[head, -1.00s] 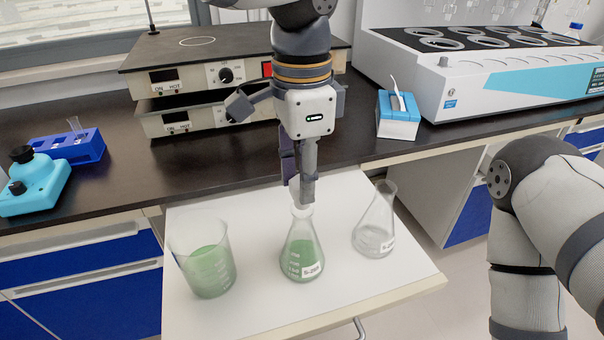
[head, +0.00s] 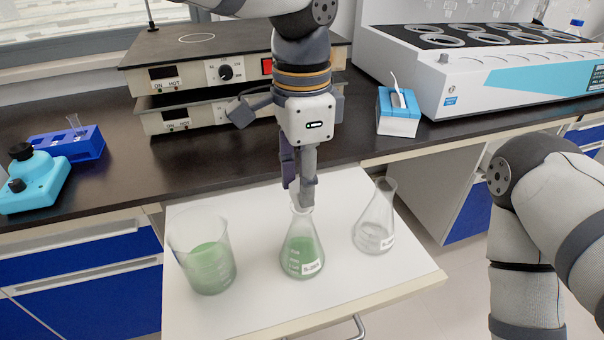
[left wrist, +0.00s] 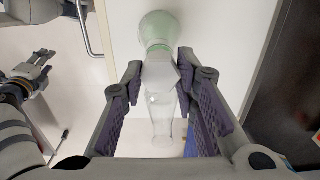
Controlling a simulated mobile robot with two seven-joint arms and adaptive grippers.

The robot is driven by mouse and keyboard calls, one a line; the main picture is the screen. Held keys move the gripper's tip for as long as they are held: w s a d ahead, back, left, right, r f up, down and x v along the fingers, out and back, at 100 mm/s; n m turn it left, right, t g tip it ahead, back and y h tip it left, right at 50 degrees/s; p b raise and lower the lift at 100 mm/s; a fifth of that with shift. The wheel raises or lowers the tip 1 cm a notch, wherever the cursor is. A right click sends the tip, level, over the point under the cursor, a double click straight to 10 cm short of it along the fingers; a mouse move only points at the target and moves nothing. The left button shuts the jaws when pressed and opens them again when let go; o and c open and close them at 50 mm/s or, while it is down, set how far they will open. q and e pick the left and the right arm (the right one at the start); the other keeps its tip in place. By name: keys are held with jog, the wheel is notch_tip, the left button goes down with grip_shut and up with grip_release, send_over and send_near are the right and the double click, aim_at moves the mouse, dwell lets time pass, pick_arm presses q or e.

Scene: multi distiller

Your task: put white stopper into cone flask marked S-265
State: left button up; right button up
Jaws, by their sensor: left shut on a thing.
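A cone flask (head: 302,250) with green liquid stands in the middle of the white board; its small label looks like S-265 but is blurred. My left gripper (head: 303,196) is directly above its mouth, pointing down. It is shut on the white stopper (left wrist: 160,74), which shows pale between the fingers in the left wrist view. The stopper is at the flask's mouth; how far in it sits cannot be told. A clear, empty-looking cone flask (head: 374,225) stands to the right, its label also blurred. My right gripper (left wrist: 30,77) shows small at the left wrist view's left edge, its opening unclear.
A beaker of green liquid (head: 207,265) stands left of the middle flask. The white board (head: 330,300) has free room in front. Behind lies the dark bench with stacked hot plates (head: 190,90), a blue-white box (head: 398,112) and a blue rack (head: 85,148).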

pick_arm(q)
jog(key=shift+f, duration=0.8)
jog(key=o, duration=0.8)
notch_tip(320, 180, up, 12)
jog(key=shift+r, duration=0.1)
